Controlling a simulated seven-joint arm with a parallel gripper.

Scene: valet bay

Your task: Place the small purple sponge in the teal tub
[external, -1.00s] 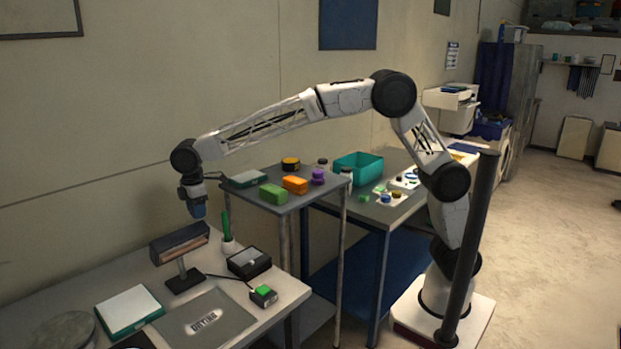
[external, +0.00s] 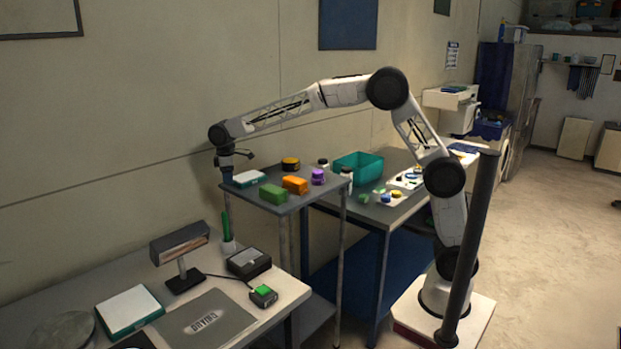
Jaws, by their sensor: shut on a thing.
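The teal tub (external: 370,173) stands open on the table behind the small grey stand. A small bright purple object (external: 318,176) sits on the stand, right of an orange block; I cannot tell whether it is the sponge. My gripper (external: 227,176) points down at the left end of the stand, close to the white-and-green box, well left of the tub. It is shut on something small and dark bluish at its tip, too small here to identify. The inside of the tub is mostly hidden by its front wall.
The grey stand (external: 300,203) also holds a green block (external: 273,193), an orange block (external: 295,184), a yellow-and-black round tin (external: 290,164) and a white-and-green box (external: 250,179). Small bottles stand beside the tub.

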